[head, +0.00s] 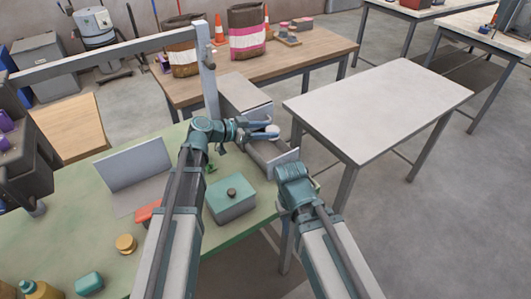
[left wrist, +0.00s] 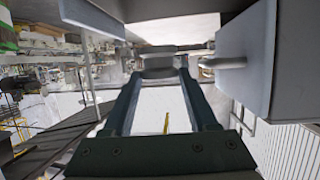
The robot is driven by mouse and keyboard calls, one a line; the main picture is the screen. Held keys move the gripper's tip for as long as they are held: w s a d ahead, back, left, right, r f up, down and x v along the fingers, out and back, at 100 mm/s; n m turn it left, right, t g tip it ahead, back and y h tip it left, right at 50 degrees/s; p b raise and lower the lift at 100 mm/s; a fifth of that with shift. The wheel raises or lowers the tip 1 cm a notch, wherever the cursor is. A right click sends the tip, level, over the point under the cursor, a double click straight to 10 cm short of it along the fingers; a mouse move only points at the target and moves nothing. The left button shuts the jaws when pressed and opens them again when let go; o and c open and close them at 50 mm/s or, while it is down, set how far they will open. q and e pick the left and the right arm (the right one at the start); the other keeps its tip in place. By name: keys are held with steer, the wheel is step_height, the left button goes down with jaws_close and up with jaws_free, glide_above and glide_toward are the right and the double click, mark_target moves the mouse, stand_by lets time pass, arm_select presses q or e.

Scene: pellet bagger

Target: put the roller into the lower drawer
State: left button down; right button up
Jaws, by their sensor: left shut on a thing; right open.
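My left gripper (head: 264,130) is shut on a pale, rounded thing that looks like the roller (head: 273,131). In the left wrist view the roller (left wrist: 160,62) shows as a grey, rounded piece between the fingertips. The grey drawer unit (head: 240,90) stands at the back right of the green table. The lower drawer (head: 283,158) looks pulled out, with its pale front toward the right. The roller is held above or beside this drawer; its exact height is unclear. My right gripper (head: 293,172) is open, just in front of the drawer front; its fingertips are mostly hidden.
A teal lidded box (head: 231,205) stands on the green table (head: 60,240), left of my right gripper. A grey folded panel (head: 134,165), a red block (head: 148,211) and a yellow round piece (head: 126,244) lie further left. A bare white table (head: 375,105) stands at right.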

arm_select(q)
steer(key=shift+f+b, duration=3.7)
steer(key=shift+f, duration=0.5)
steer(key=shift+f+b, duration=0.5)
steer(key=shift+s+f, duration=0.1)
steer(key=shift+c, duration=1.6)
jaws_free()
steer(key=shift+o, duration=0.7)
steer(key=shift+s, duration=0.1)
